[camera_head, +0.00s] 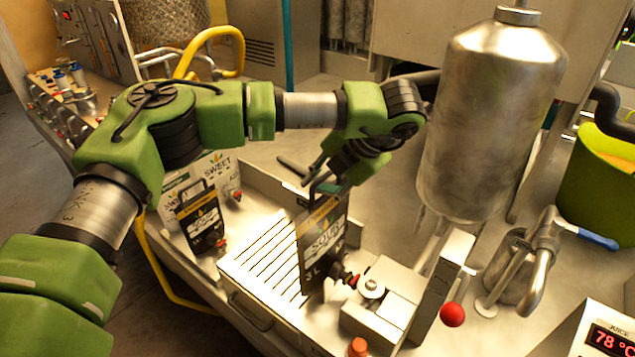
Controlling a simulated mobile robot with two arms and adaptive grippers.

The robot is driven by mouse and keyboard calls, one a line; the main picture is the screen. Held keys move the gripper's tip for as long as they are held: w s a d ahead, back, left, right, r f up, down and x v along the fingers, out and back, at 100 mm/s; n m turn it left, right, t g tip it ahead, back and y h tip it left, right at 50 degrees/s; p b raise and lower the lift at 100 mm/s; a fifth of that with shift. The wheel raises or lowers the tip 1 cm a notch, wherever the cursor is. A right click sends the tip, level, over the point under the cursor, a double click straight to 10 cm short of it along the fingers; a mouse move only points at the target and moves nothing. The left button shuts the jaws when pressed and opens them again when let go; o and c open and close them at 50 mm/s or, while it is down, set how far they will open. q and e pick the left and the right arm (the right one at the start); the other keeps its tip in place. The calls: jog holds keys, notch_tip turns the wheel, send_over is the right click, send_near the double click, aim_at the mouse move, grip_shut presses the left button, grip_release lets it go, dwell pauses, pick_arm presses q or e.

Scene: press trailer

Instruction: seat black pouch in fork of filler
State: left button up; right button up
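A black pouch (322,243) with an orange top band and a handle stands upright at the right end of the slatted tray. Its red-and-black spout is low on its right side, close to the metal filler (385,297). The fork is hidden or too small to make out, so I cannot tell whether the spout sits in it. My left gripper (298,180) is right above the pouch, at its handle. Its fingertips look spread apart, one reaching left clear of the pouch, the other overlapping the handle. My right gripper is not in view.
A second black pouch (201,217) and a white pouch (213,172) stand left of the slatted tray (262,258). A large steel tank (492,120) rises at the right.

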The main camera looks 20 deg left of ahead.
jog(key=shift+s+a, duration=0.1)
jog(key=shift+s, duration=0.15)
